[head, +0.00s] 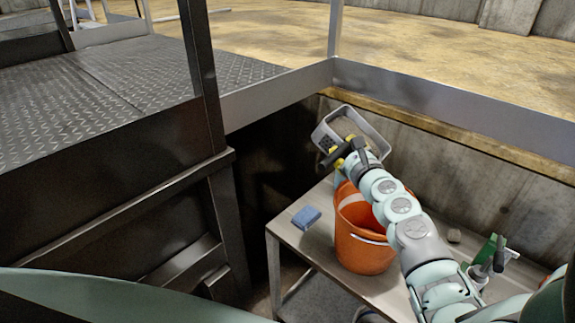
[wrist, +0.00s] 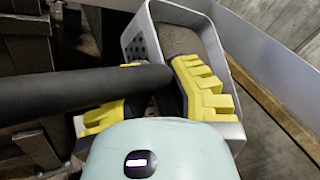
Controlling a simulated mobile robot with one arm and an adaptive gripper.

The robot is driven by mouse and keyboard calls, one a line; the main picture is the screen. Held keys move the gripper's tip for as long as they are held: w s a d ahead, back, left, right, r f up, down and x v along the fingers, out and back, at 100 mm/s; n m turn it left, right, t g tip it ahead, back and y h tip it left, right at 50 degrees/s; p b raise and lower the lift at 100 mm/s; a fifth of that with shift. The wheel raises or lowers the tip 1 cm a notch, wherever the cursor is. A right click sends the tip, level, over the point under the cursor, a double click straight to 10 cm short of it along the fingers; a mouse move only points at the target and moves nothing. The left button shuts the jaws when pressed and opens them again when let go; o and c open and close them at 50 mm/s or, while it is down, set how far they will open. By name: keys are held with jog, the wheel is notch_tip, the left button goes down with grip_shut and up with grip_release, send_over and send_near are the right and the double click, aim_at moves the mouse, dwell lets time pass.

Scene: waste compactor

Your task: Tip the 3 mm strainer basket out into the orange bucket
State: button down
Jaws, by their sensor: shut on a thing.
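The strainer basket (head: 362,126) is a grey rectangular basket with a perforated wall, held up beyond the orange bucket and tilted in the head view. In the wrist view the basket (wrist: 222,75) shows its rim, holes in its left wall and brownish-grey matter inside. My gripper (head: 340,152) is shut on a dark bar-like handle (wrist: 70,95); its yellow fingers lie on both sides of the bar in the wrist view. The orange bucket (head: 362,245) stands upright on a metal table, partly hidden by my arm. Its floor is hidden.
A metal railing (head: 440,98) and concrete wall stand behind. A dark post (head: 203,80) stands left.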

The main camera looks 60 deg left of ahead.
jog(key=shift+w+d+f+y+b, duration=0.1)
jog(key=shift+y+b, duration=0.2)
jog(key=shift+b, duration=0.55)
jog(key=w+d+f+m+t+y+b, duration=0.1)
jog(key=d+m+t+b, duration=0.2)
jog(key=b, duration=1.4)
jog(key=d+m+t+y+b, duration=0.2)
jog(key=m+t+b, duration=0.7)
jog(key=b, duration=0.7)
jog(key=shift+w+d+f+m+y+b, duration=0.35)
jog(key=shift+d+m, duration=0.1)
jog(key=shift+m, duration=0.75)
jog(key=shift+w+d+r+m+t+h+b, duration=0.1)
jog(key=shift+d+m+t+h+b, duration=0.15)
jog(key=shift+m+t+h+b, duration=0.3)
jog(key=n+g+p, duration=0.2)
jog(key=p, duration=0.1)
jog(key=a+r+n+g+y+p, duration=0.1)
jog(key=n+g+p, duration=0.1)
jog(key=p, duration=0.1)
jog(key=s+a+n+g+y+p, duration=0.1)
jog(key=n+g+p, duration=0.1)
jog(key=p, duration=0.1)
jog(key=shift+a+r+n, duration=0.25)
jog(key=shift+n, duration=0.1)
